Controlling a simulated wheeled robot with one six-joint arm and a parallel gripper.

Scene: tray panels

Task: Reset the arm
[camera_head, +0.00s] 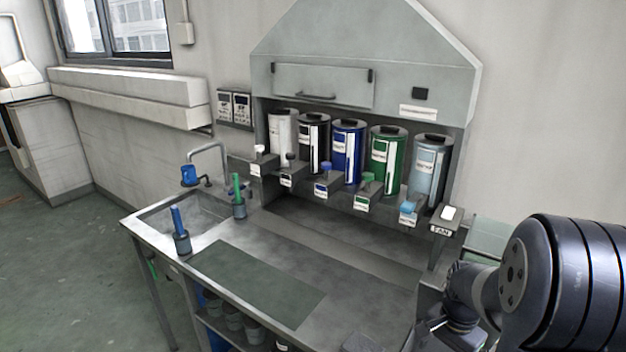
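My arm shows at the lower right in the head view as dark, rounded links, in front of the right end of the metal workbench (365,322). Its end runs toward the bottom edge of the picture. I cannot make out gripper fingers there, and no held object shows.
A sink (160,219) is at the bench's left end, with a blue-handled tool (181,240) and a green-handled one (239,205) by it. Several canisters, one of them blue (347,150), stand under a grey hood (365,55). A dark mat (255,283) lies bare. Floor at left is open.

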